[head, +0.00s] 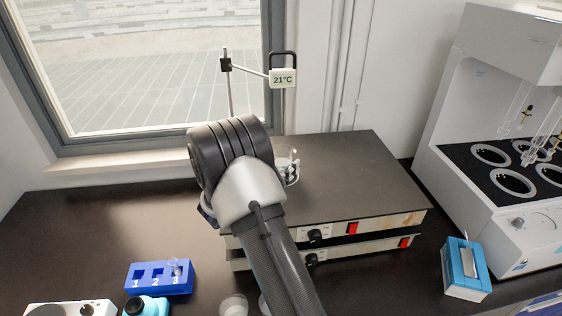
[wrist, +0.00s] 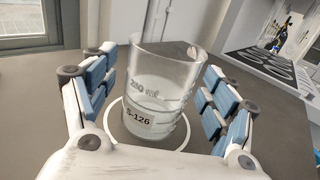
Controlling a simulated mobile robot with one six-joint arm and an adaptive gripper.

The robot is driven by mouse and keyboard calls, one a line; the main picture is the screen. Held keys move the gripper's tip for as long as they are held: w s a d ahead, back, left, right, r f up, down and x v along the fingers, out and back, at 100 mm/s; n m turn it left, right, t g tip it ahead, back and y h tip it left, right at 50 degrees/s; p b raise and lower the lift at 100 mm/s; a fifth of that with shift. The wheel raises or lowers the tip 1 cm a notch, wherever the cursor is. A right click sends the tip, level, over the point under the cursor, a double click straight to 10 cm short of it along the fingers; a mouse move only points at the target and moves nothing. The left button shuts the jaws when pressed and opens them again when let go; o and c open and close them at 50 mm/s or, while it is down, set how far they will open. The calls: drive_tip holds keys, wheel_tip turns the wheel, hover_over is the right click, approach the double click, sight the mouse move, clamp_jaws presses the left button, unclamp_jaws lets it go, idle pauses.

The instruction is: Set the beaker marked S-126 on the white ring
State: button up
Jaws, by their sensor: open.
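The glass beaker (wrist: 160,85) bears a white label reading S-126 and stands upright between my gripper's fingers in the wrist view. The white ring (wrist: 121,135) shows around the beaker's base, on the dark top of the hotplate. My gripper (wrist: 160,100) is open, with a blue-padded finger on each side of the beaker and gaps visible beside the glass. In the head view, part of the beaker (head: 286,161) shows to the right of my arm on the hotplate top (head: 350,165). My arm hides the ring and the gripper there.
A stand with a 21°C display (head: 283,77) rises behind the hotplate. A blue rack numbered 1 to 3 (head: 160,277) is at the front left. Other glassware (head: 234,304) stands in front. A white multi-position distiller (head: 500,150) and a blue box (head: 465,268) are at the right.

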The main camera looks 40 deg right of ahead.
drive_tip(key=v, duration=1.1)
drive_tip(key=shift+a, duration=0.25)
drive_tip(key=s+a+r+m+g+y, duration=0.1)
drive_tip(key=s+r+m+g+y, duration=0.1)
drive_tip(key=s+r+m+y, duration=0.3)
drive_tip(key=s+a+m+g, duration=0.1)
drive_tip(key=s+m+g, duration=0.15)
drive_tip(key=s, duration=0.55)
drive_tip(key=s+a+r+m+g+y, duration=0.1)
drive_tip(key=s+a+r+m+y, duration=0.15)
drive_tip(key=s+m, duration=0.3)
drive_tip(key=s+a+r+m+t+y, duration=0.1)
drive_tip(key=s+a+m+t+y, duration=0.2)
drive_tip(key=a, duration=0.5)
drive_tip(key=s+a+r+m+t+y, duration=0.1)
drive_tip(key=s+a+m+t+y, duration=0.2)
drive_tip(key=s+a+y, duration=0.3)
drive_tip(key=shift+s+a+m+y, duration=0.2)
drive_tip(key=shift+a+m+y, duration=0.45)
drive_tip(key=shift+a, duration=0.55)
